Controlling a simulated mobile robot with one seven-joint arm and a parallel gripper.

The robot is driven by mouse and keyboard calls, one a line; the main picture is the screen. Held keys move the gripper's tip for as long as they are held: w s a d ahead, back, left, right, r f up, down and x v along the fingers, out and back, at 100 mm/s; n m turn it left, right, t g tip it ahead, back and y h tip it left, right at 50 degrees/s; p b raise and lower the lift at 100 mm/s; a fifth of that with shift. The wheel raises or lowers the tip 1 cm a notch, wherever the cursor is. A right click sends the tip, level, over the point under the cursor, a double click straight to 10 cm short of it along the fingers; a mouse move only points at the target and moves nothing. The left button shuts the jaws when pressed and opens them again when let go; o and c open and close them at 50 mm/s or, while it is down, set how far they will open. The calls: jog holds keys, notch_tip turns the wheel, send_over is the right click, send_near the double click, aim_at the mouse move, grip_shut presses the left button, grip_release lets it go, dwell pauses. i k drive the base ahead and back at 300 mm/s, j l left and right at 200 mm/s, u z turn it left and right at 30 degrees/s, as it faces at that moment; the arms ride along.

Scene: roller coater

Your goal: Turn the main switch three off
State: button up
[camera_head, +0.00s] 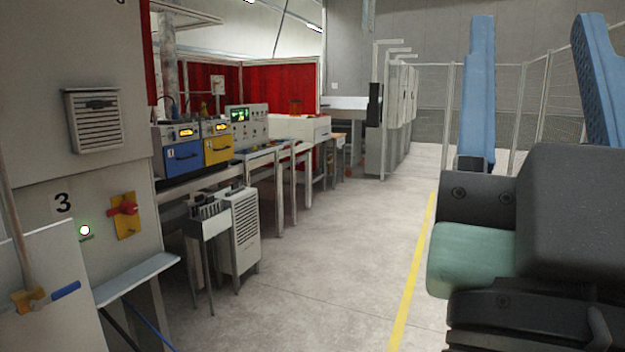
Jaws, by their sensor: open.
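The main switch (124,209) is a red rotary handle on a yellow plate, on the grey cabinet face at the left. Its handle appears roughly horizontal. A black "3" label (63,203) is to its upper left, and a lit green lamp (85,230) is to its left. My gripper (536,20) is at the far right, close to the camera, with two blue fingers pointing up and spread apart. It is open with nothing seen between the fingers. It is well apart from the switch, on the other side of the view.
A grey panel (50,285) with a blue-ended lever stands in front of the cabinet at lower left. A ledge (138,278) juts out below the switch. Benches with blue and yellow units (183,157) line the left. The floor (320,260) between is clear, with a yellow line.

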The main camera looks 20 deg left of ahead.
aim_at(127, 207)
jog(key=u, duration=0.4)
jog(key=k+j+u, duration=0.1)
jog(key=u, duration=0.25)
jog(key=k+j+u, duration=0.1)
jog(key=u, duration=0.3)
jog(key=j+u, duration=0.1)
jog(key=u, duration=0.25)
